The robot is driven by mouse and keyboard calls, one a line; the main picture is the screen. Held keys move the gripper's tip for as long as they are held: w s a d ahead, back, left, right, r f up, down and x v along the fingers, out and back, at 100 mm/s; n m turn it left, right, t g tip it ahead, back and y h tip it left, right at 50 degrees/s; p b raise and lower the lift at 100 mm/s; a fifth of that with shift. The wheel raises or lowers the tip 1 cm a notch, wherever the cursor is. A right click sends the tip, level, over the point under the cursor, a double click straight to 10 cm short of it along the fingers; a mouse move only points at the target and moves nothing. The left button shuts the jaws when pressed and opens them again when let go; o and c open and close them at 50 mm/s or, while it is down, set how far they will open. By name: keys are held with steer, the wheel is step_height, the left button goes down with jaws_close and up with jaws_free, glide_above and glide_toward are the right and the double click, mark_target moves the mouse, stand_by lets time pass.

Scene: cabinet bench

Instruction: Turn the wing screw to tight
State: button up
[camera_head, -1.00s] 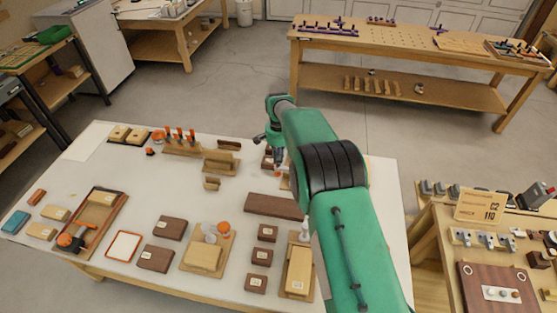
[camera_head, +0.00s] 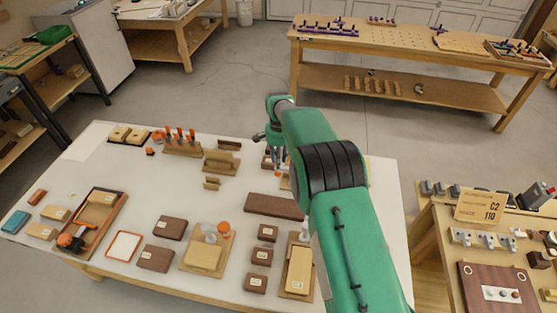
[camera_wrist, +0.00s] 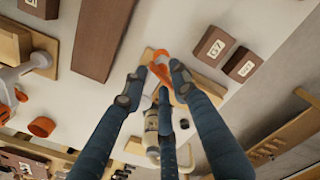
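My gripper (camera_wrist: 160,84) has three dark blue fingers pointing at a small orange winged part (camera_wrist: 161,62), which looks like the wing screw. The fingertips stand apart around it and partly cover it. I cannot tell whether they touch it. A pale base (camera_wrist: 147,54) shows beside the orange part.
On the white table (camera_head: 120,213), a long brown block (camera_head: 274,206) and small labelled brown blocks (camera_head: 267,233) lie nearer the camera. A wooden rack with orange-topped pieces (camera_head: 181,147) and wooden stepped blocks (camera_head: 220,161) stand left of my gripper. Bare table shows between them.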

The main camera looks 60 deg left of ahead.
step_height(320, 180, up, 12)
stand_by(0.9)
stand_by(0.5)
